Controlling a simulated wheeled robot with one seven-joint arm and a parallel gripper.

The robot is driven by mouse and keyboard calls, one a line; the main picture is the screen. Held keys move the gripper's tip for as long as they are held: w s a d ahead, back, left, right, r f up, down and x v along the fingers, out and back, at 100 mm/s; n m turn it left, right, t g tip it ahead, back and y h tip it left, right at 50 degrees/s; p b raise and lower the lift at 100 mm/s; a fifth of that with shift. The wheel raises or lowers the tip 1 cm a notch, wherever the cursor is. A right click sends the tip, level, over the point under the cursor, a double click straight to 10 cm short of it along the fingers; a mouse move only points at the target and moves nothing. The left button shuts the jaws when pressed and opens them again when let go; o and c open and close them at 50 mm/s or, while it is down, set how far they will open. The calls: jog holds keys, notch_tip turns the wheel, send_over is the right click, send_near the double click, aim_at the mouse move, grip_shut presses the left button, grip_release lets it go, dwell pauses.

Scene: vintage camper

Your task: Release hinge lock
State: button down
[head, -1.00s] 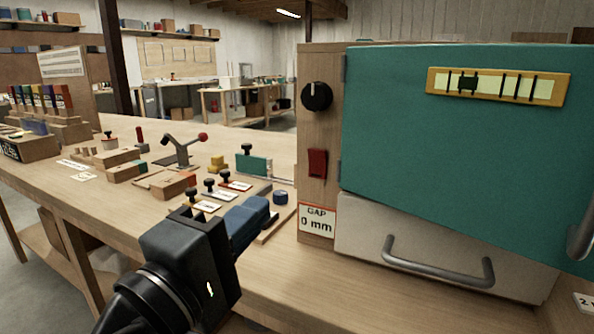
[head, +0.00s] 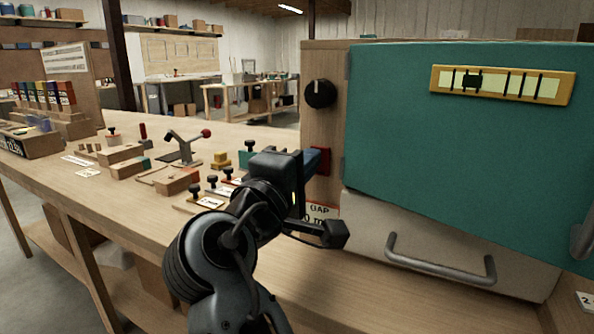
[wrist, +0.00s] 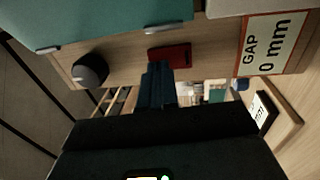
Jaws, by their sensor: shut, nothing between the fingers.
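A red rocker-like piece (head: 326,160) sits on the wooden side post (head: 320,130) left of the teal door (head: 450,150); it also shows in the wrist view (wrist: 169,53). No label marks it as the hinge lock. My gripper (head: 312,161) is shut and empty, its blue fingers pointing at the red piece and partly covering it in the head view. In the wrist view the fingertips (wrist: 158,67) are just below the red piece; I cannot tell if they touch. A black knob (head: 320,94) is above it on the post.
A "GAP 0 mm" sign (wrist: 268,45) is low on the post, partly behind my arm in the head view. A drawer handle (head: 440,265) sticks out below the door. Knobbed blocks (head: 195,192) and a clamp (head: 185,145) stand on the bench left of my arm.

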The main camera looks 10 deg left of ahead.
jog(key=shift+w+r, duration=0.1)
dwell(0.3)
jog(key=shift+w+d+p, duration=0.15)
jog(key=shift+p, duration=0.55)
